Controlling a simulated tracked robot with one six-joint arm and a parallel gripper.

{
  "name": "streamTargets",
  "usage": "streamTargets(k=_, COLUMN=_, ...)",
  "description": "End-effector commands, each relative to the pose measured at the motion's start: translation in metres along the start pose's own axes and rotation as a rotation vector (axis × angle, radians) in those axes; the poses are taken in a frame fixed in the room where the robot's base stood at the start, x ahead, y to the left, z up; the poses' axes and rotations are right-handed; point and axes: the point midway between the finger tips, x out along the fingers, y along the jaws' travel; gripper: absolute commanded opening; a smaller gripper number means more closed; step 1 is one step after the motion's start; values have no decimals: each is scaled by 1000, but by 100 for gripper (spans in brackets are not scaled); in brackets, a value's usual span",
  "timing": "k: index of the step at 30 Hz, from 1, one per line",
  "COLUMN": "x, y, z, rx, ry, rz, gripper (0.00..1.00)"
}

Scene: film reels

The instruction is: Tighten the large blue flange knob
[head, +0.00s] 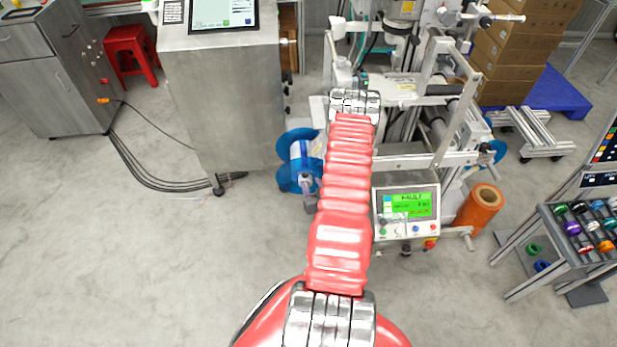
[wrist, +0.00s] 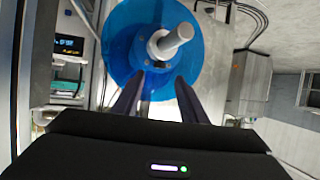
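The large blue flange (wrist: 120,45) is a round blue disc that fills the upper middle of the wrist view. A pale grey knob or shaft (wrist: 172,40) sticks out from its centre towards the upper right. In the head view the blue flange (head: 287,146) shows just left of my red arm, with a grey part (head: 309,190) below its hub. My gripper (wrist: 158,82) has its two dark fingers apart, pointing at the flange just below the hub. I cannot tell whether the fingers touch anything. My arm hides the gripper in the head view.
The machine's control panel (head: 406,207) reads FAULT on a green screen, right of my arm. An orange roll (head: 479,209) stands further right. A steel cabinet (head: 225,100) is left of the flange. A rack of coloured reels (head: 580,235) is at far right.

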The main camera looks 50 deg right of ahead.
Motion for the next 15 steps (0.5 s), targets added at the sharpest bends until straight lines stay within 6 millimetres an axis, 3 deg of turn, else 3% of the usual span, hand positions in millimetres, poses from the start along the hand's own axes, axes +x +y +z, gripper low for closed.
streamTargets(k=6, x=34, y=-1, z=0, rx=-1, ry=0, rz=-2, gripper=39)
streamTargets(k=15, x=58, y=0, z=0, rx=1, ry=0, rz=1, gripper=39)
